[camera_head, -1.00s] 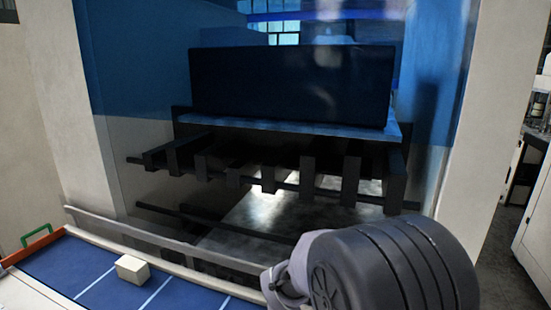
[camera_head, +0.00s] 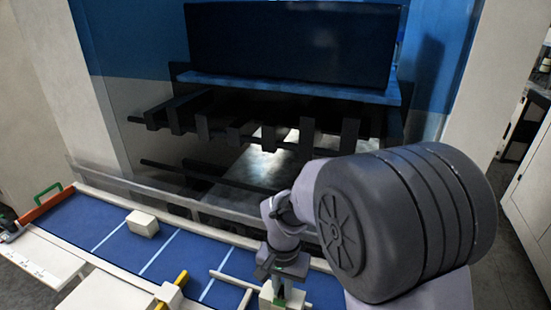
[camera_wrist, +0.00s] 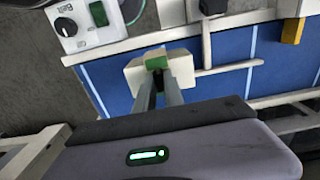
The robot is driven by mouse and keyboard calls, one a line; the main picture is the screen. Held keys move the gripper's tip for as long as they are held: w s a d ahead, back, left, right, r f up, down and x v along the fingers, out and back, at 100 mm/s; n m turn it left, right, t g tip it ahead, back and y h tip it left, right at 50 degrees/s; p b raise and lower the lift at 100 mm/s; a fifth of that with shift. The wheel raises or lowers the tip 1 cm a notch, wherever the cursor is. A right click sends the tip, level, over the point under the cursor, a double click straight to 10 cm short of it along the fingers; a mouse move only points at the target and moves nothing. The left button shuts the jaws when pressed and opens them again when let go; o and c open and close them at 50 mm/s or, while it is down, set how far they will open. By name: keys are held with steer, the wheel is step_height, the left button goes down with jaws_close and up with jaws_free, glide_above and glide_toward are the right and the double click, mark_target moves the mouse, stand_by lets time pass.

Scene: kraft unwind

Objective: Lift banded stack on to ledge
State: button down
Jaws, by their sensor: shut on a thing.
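My gripper (camera_head: 279,290) is at the lower middle of the head view, pointing down over the blue surface (camera_head: 195,250). In the wrist view its two grey fingers (camera_wrist: 157,68) are shut on a cream block (camera_wrist: 135,76), which I take for the stack. Green shows between the fingertips; I cannot tell if it is a band. The block also shows below the gripper in the head view (camera_head: 266,299). I cannot tell if it touches the surface. Another cream block (camera_head: 142,223) lies farther left. Which edge is the ledge is unclear.
A pale rim (camera_head: 215,230) runs along the surface's far side, before a dark slatted rack (camera_head: 250,125). Pale rods (camera_head: 232,279) lie left of my gripper, near a yellow-topped pale piece (camera_head: 172,290). A control box with a knob (camera_wrist: 80,27) shows in the wrist view.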

mark_target(282, 289)
step_height(282, 289, up, 15)
steer(key=p, duration=1)
steer(key=shift+p, duration=0.35)
steer(key=s+a+b, duration=0.4)
steer(key=s, duration=0.7)
steer(key=shift+s, duration=0.15)
steer(key=shift+a, duration=0.1)
steer(key=s, duration=0.1)
steer(key=s+a, duration=0.1)
steer(key=shift+s+b, duration=0.3)
steer(key=shift+s, duration=0.05)
steer(key=shift+w, duration=0.1)
